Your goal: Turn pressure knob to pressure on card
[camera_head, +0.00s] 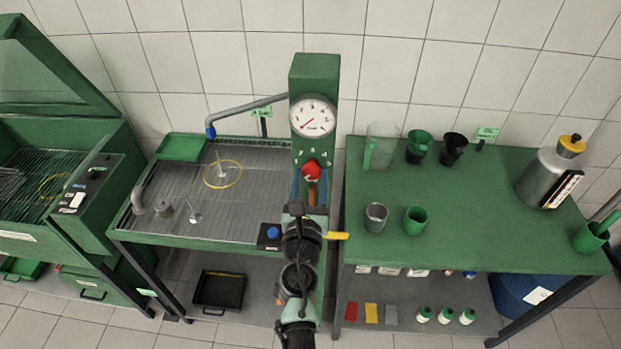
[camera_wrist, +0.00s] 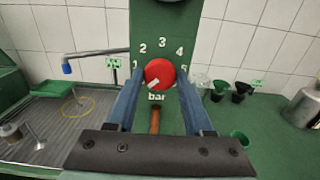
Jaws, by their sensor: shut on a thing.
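The red pressure knob (camera_wrist: 160,73) sits on the green column (camera_head: 314,72), with numbers 1 to 5 around it and "bar" below. Its white mark points to the lower left. My gripper (camera_wrist: 159,82) is shut on the knob, a blue finger at each side; the knob also shows in the head view (camera_head: 312,170). Above it, the round pressure gauge (camera_head: 313,116) has a red needle pointing lower left. Small green cards stand behind the wash tray (camera_head: 262,112) and at the back of the right bench (camera_head: 487,133); their writing is too small to read.
A slatted wash tray (camera_head: 255,165) with a grey pipe (camera_head: 250,107) lies left of the column. The green bench (camera_head: 460,210) on the right holds several cups and a metal canister (camera_head: 545,178). A yellow handle (camera_head: 338,236) sticks out beside my arm.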

